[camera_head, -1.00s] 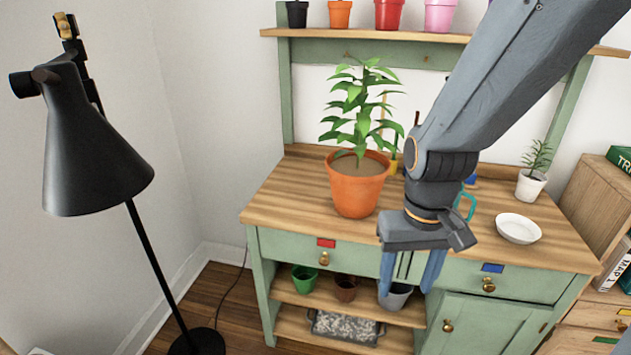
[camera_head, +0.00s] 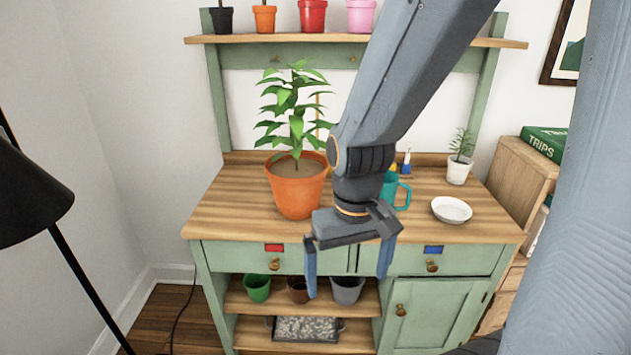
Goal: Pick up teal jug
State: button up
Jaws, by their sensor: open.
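The teal jug (camera_head: 389,189) stands on the wooden top of the green potting bench (camera_head: 233,222), mostly hidden behind my arm. Its handle shows on the right side. My gripper (camera_head: 348,272) hangs in front of the bench's front edge, nearer to me than the jug. Its two blue fingers point down and are spread apart, with nothing held between them.
A large potted plant (camera_head: 298,188) stands left of my arm. A white bowl (camera_head: 451,209) and a small potted plant (camera_head: 460,162) are to the right. A black lamp (camera_head: 30,195) stands at the far left. Small pots (camera_head: 258,288) sit on the shelf below.

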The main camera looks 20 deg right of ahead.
aim_at(384, 195)
jog(key=z, duration=2.6)
jog(key=k, duration=0.9)
jog(key=u, duration=0.8)
jog(key=i, duration=0.5)
jog(key=u, duration=0.05)
